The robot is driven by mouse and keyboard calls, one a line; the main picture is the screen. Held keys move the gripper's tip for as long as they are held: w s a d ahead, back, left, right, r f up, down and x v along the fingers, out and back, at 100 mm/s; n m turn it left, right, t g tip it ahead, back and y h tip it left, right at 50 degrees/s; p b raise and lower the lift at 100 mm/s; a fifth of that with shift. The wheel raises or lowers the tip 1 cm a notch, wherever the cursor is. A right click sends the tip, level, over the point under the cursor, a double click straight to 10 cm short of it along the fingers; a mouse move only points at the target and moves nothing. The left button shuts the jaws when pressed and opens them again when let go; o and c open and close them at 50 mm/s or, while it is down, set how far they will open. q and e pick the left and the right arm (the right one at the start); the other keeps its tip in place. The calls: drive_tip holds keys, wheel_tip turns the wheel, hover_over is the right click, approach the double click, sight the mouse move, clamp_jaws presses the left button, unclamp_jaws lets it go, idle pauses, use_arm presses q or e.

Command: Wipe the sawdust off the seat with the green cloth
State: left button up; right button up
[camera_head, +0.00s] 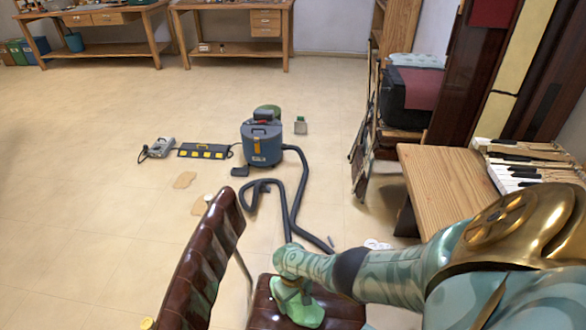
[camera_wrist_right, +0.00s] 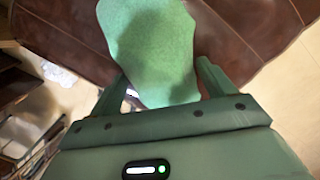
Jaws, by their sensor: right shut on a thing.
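The green cloth (camera_head: 300,307) is at the brown leather seat (camera_head: 262,312) of a chair, at the bottom of the head view. My right gripper (camera_head: 292,290) is shut on the cloth. In the right wrist view the cloth (camera_wrist_right: 150,50) hangs out beyond the fingers (camera_wrist_right: 163,92) over the brown seat (camera_wrist_right: 60,25). I cannot tell whether it touches the seat. No sawdust can be made out on the visible part of the seat; my arm and the cloth hide part of it. My left gripper is not in view.
The chair's backrest (camera_head: 205,258) rises left of the seat. A shop vacuum (camera_head: 262,143) stands beyond, its hose (camera_head: 290,200) running toward the chair. A wooden bench (camera_head: 440,190) and piano keys (camera_head: 515,175) are at right. The floor at left is mostly clear.

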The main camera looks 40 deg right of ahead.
drive_tip(key=shift+w+d+f, duration=0.1)
drive_tip(key=shift+w+d, duration=0.05)
drive_tip(key=shift+d, duration=0.25)
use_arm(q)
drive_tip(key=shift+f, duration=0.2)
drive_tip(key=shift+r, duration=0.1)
use_arm(e)
drive_tip(key=shift+w+r, duration=0.1)
drive_tip(key=shift+r, duration=0.3)
use_arm(q)
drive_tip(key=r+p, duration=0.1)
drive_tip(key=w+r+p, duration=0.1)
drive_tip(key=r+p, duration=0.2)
drive_tip(key=p, duration=0.1)
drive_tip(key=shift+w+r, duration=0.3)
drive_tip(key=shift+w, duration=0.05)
use_arm(e)
wheel_tip(320, 180, up, 5)
drive_tip(key=shift+r, duration=0.2)
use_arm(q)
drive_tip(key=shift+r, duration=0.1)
